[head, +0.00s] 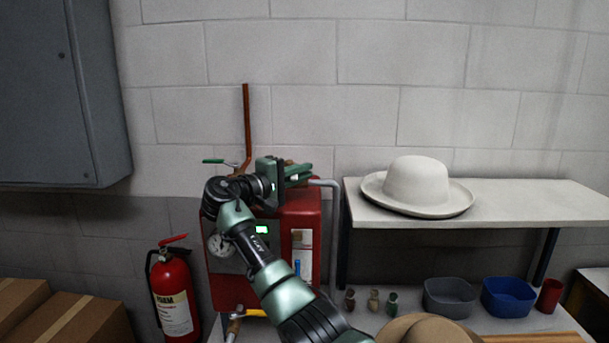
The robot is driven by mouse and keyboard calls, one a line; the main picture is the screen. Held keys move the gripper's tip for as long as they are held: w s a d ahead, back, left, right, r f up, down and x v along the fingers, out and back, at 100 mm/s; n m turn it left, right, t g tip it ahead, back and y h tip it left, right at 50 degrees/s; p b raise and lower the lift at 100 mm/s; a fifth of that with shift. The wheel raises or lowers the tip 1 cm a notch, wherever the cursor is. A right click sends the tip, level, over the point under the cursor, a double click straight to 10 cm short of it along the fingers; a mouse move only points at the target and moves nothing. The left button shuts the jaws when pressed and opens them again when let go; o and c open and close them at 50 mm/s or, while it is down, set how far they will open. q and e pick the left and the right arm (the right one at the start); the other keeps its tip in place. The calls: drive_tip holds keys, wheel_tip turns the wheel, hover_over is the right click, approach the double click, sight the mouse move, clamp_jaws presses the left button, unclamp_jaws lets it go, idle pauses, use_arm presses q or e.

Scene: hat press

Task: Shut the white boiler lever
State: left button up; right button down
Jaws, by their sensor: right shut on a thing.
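The red boiler (302,215) stands against the wall left of centre, with a gauge and a small green-lit display on its front. My right gripper (298,173) is at the boiler's top, its fingers pointing right. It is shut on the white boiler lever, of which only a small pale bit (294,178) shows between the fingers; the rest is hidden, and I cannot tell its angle. My right arm crosses in front of the boiler and covers part of its face. My left gripper is not in view.
A green-handled valve (213,161) sits by the copper pipe (247,125). A grey pipe (331,215) runs down the boiler's right side. A white hat (417,185) rests on the shelf (540,205). A fire extinguisher (174,290) stands left. Bowls and a tan hat (425,330) lie below.

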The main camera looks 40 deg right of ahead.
drive_tip(key=shift+a+m+g, duration=0.1)
drive_tip(key=shift+m+g, duration=0.2)
drive_tip(key=shift+g, duration=0.2)
drive_tip(key=c, duration=1.5)
unclamp_jaws()
drive_tip(key=a+b, duration=0.1)
drive_tip(key=a, duration=0.2)
drive_tip(key=a+b, duration=0.2)
drive_tip(key=a, duration=0.2)
drive_tip(key=shift+s+f, duration=0.15)
drive_tip(key=shift+s+a, duration=0.1)
drive_tip(key=shift+a, duration=0.3)
